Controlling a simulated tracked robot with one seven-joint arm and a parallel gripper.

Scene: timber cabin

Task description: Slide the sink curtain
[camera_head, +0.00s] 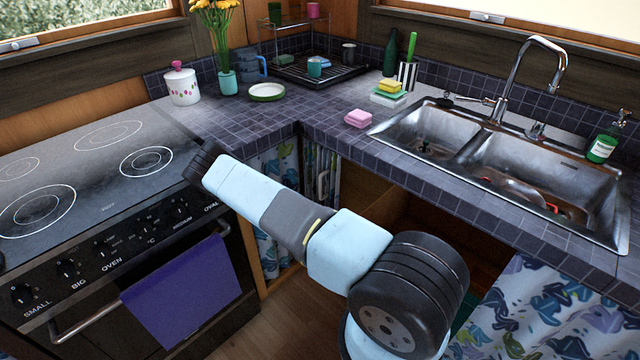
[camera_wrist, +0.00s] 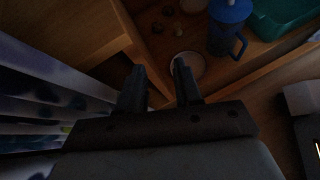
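The sink curtain, white with blue and green leaf print, hangs below the sink counter at the lower right of the head view (camera_head: 550,310). A bunched striped-looking piece of curtain (camera_head: 318,172) hangs at the left side of the opening under the sink. In the wrist view, folded patterned curtain cloth (camera_wrist: 35,108) hangs at the left, beside my gripper (camera_wrist: 158,72). The two dark fingers are apart with nothing between them. They point into the cabinet. In the head view I cannot make out the fingers.
The cabinet under the sink (camera_head: 385,205) is open in the middle. In the wrist view, a blue jug (camera_wrist: 228,28), a pale round dish (camera_wrist: 187,65) and a teal tub (camera_wrist: 285,20) are inside. The oven (camera_head: 100,275) with a purple towel (camera_head: 180,292) stands left.

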